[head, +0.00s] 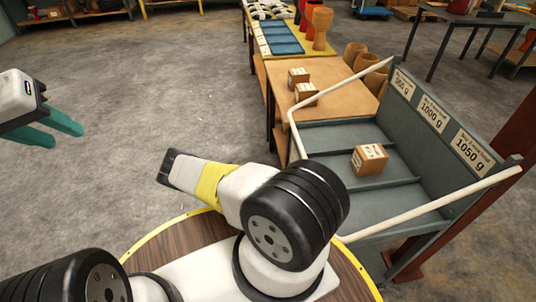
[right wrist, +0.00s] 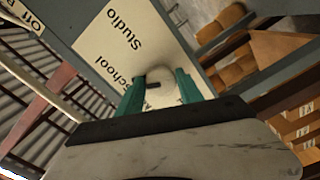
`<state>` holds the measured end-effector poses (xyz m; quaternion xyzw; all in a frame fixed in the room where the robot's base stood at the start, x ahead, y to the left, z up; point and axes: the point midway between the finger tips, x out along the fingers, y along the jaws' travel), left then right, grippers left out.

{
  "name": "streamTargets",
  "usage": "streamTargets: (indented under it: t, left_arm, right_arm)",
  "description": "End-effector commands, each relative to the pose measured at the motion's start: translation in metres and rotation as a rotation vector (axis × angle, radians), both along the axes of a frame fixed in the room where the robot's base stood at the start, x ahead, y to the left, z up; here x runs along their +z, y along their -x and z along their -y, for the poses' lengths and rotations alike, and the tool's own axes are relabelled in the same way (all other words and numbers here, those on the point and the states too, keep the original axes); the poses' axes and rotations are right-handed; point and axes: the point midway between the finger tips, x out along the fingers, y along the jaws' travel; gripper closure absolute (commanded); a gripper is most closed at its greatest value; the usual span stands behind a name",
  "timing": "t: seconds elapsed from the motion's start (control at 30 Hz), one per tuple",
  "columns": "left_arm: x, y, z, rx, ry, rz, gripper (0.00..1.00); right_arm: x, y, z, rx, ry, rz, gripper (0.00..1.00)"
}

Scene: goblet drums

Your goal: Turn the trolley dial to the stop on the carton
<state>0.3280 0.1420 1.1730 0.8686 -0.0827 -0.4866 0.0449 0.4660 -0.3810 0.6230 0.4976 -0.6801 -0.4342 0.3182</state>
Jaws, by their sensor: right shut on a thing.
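The dial (right wrist: 166,90) is a pale round knob with a dark mark, on a panel in the right wrist view. My right gripper (right wrist: 157,84) has its teal fingers shut on it, one on each side. A white plate (right wrist: 115,40) beside it reads "School" and "Studio". In the head view the trolley (head: 420,208) is a grey tray with white rails and weight labels. A small brown carton (head: 370,162) with a pale printed top sits in it; its print is too small to read. My left gripper (head: 52,130) is open and empty over the floor. The head view does not show the dial.
A wooden table (head: 340,75) behind the trolley holds two small cartons (head: 303,90). Several goblet drums (head: 320,28) stand farther back. A round yellow-rimmed wooden top (head: 185,238) is in front. Grey floor (head: 150,90) is clear at left.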

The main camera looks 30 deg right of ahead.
Motion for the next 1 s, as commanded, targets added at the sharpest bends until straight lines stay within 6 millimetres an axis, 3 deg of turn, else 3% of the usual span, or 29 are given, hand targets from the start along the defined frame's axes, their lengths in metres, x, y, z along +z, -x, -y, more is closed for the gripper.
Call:
streamTargets:
  t: [1.0]
  left_arm:
    - [0.0000,0.0000,0.0000,0.000,0.000,0.000,0.64]
  right_arm:
    - [-0.0041,-0.0037,0.0002,0.000,0.276,0.887,0.97]
